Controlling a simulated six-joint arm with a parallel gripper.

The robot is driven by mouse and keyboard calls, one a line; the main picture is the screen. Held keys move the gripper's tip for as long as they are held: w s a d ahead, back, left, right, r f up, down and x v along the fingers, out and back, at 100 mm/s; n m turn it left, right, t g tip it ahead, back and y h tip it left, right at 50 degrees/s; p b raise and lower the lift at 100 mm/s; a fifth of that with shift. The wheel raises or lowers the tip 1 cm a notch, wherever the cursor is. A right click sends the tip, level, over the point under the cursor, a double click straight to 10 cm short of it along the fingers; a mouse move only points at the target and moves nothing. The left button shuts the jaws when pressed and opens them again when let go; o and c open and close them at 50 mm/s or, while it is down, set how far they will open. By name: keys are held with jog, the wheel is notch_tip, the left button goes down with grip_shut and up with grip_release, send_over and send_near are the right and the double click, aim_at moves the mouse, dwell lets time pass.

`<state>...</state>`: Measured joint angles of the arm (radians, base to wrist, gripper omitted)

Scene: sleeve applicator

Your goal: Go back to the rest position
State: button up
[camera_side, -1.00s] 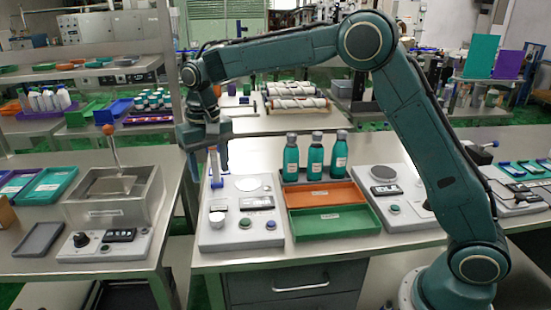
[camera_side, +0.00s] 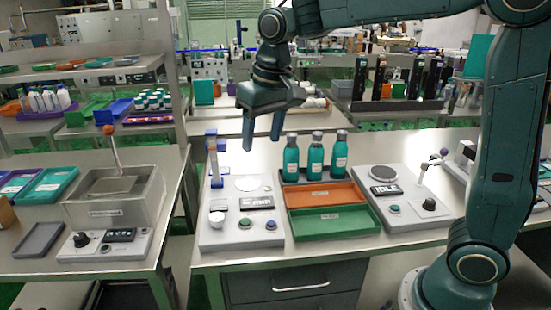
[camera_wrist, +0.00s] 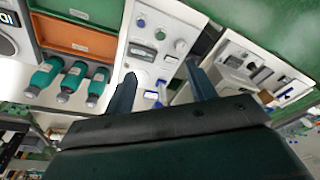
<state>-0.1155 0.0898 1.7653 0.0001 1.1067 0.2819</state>
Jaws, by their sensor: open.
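My gripper (camera_side: 262,143) is open and empty in the side view. It hangs in the air above the back of the sleeve applicator (camera_side: 241,236), a pale panel with buttons, a display and a blue-and-white post (camera_side: 213,158). In the wrist view my gripper's two dark fingers (camera_wrist: 158,85) are spread apart with nothing between them. The applicator (camera_wrist: 150,45) shows beyond them. Three teal bottles with grey caps (camera_side: 315,156) stand upright in a rack, to the right of my fingers and apart from them.
An orange tray (camera_side: 300,199) and a green tray (camera_side: 371,224) lie in front of the bottles. A second panel with a round plate (camera_side: 384,172) stands right of them. On the left bench are a clear-walled basin (camera_side: 152,210) and a grey tray (camera_side: 55,232).

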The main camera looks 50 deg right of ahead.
jog(key=s+d+f+n+t, duration=0.1)
jog(key=s+d, duration=0.1)
jog(key=s, duration=0.9)
jog(key=s+d+f+n+t, duration=0.1)
jog(key=s+d+t, duration=0.1)
jog(key=s, duration=0.9)
jog(key=shift+s+d+t, duration=0.3)
jog(key=shift+d, duration=0.05)
